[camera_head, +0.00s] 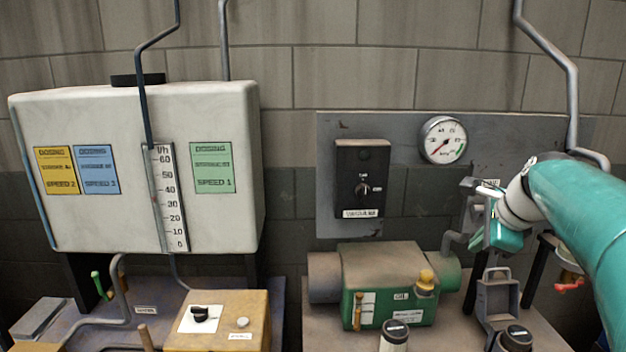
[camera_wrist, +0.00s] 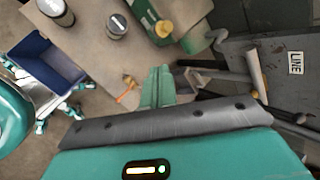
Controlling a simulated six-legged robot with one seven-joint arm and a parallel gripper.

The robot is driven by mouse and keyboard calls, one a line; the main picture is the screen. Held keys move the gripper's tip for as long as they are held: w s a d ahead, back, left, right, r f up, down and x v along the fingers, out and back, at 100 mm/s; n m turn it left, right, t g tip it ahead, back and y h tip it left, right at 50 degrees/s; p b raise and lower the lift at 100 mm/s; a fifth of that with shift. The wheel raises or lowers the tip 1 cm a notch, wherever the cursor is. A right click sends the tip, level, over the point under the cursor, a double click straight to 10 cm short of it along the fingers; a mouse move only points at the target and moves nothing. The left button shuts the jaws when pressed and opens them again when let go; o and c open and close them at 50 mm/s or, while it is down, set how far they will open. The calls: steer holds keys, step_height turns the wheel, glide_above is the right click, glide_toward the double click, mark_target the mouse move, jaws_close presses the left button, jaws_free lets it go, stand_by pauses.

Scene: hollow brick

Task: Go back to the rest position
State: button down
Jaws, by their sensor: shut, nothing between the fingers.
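My gripper (camera_head: 488,236) is at the right in the head view, at the end of my teal arm, in front of the wall's pipework and to the right of the green pump (camera_head: 390,282). In the wrist view, the teal fingers of my gripper (camera_wrist: 158,72) are together with nothing visible between them. They point toward the bench (camera_wrist: 95,55) and pipes. Part of the gripper is hidden by my own wrist in the head view.
A black switch box (camera_head: 362,165) and a round gauge (camera_head: 443,140) are on the wall panel. A yellow control box (camera_head: 225,330) and lidded jars (camera_head: 395,335) stand in front. An orange-handled part (camera_wrist: 127,88) lies near my fingers' left.

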steer(key=s+a+f+n, duration=0.6)
steer(key=s+a+n, duration=0.2)
steer(key=s+n, duration=0.3)
steer(key=s+a+f+n+g+h, duration=0.1)
steer(key=s+a+f+n, duration=0.5)
steer(key=s+a+n, duration=0.2)
steer(key=s+n, duration=0.2)
steer(key=s, duration=0.2)
steer(key=shift+s+a+n, duration=0.25)
steer(key=shift+a+n, duration=0.05)
steer(key=shift+n, duration=0.1)
